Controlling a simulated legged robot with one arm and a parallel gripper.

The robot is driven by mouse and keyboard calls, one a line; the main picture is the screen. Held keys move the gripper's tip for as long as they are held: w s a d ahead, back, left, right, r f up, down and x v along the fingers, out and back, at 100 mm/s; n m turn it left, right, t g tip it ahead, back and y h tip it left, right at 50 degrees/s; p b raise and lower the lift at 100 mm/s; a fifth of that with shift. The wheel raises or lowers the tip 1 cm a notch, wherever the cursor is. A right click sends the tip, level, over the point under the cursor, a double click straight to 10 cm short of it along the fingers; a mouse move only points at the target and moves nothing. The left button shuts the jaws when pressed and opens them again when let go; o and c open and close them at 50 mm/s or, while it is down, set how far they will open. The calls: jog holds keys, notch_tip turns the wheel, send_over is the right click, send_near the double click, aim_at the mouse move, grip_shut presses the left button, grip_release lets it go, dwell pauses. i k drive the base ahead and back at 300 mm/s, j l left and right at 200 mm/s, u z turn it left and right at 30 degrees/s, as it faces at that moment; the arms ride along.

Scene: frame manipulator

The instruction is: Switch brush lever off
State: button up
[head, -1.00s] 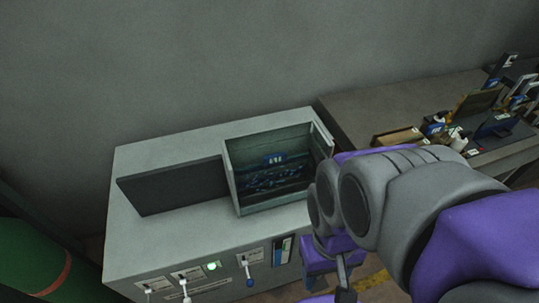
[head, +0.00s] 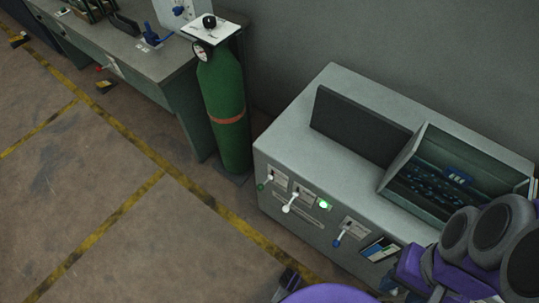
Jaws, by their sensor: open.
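A grey machine cabinet (head: 300,150) stands at the right in the head view. Its front has three small levers: one with a green tip (head: 261,187), one with a white tip (head: 286,209) and one with a blue tip (head: 337,243). All three tips hang down and to the left. Their labels are too small to read, so I cannot tell which is the brush lever. A green light (head: 323,204) is lit between the white and blue levers. My gripper (head: 415,272) is open at the lower right, partly cut off and apart from the levers.
An open-topped bin (head: 412,150) with blue bits and a dark upright panel (head: 350,127) are on the cabinet. A green gas cylinder (head: 226,95) stands left of it, beside a workbench (head: 165,75).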

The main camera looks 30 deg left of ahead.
aim_at(261, 187)
jog(key=u, duration=1.4)
